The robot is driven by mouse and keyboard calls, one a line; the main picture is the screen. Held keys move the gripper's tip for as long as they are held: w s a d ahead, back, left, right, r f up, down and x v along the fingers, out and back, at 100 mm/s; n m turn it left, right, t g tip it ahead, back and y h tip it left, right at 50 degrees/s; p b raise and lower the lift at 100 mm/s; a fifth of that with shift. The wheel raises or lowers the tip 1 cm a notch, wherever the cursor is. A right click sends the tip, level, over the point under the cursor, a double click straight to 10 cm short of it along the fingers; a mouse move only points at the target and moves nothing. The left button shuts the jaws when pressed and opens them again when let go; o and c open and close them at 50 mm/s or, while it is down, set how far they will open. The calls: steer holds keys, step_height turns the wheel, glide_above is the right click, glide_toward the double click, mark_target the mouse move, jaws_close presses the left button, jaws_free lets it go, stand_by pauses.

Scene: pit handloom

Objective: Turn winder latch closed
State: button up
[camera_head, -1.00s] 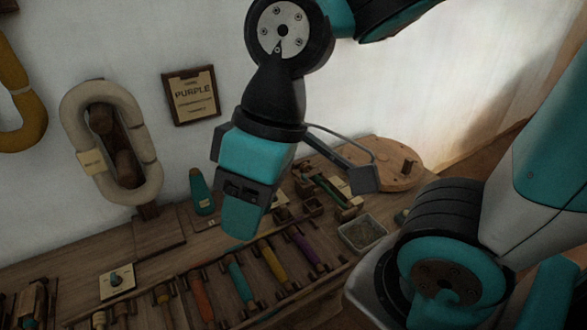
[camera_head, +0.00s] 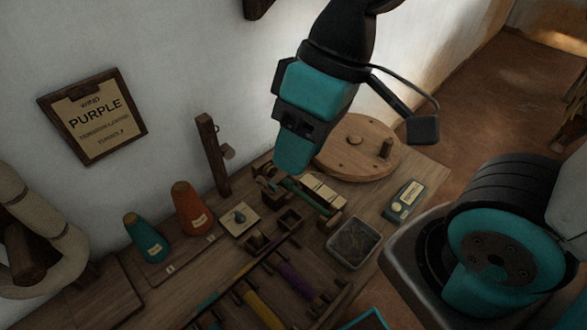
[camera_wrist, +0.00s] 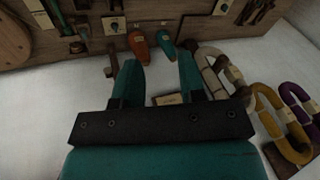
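The plate also shows in the wrist view (camera_wrist: 114,25), near the top. My gripper (camera_head: 292,168) hangs above the back of the bench, in front of part of the winder and the round board in the head view. In the wrist view, its two teal fingers (camera_wrist: 158,64) stand apart with nothing between them. The knob is away from the fingers.
A wooden post (camera_head: 212,155) rises behind the plate. Orange (camera_head: 189,208) and teal (camera_head: 145,238) cones stand to its left. A grey tray (camera_head: 354,243), a round wooden board (camera_head: 358,150) and a small labelled box (camera_head: 404,201) are to the right. A PURPLE sign (camera_head: 93,116) hangs on the wall.

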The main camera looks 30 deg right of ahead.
steer(key=w+d+f+m+h+b, duration=0.2)
steer(key=w+f, duration=0.5)
steer(key=w, duration=0.5)
steer(key=m+h+b, duration=0.2)
glide_above(274, 186)
step_height(274, 186, down, 11)
step_height(274, 186, down, 18)
steer(key=shift+r, duration=0.1)
jaws_close()
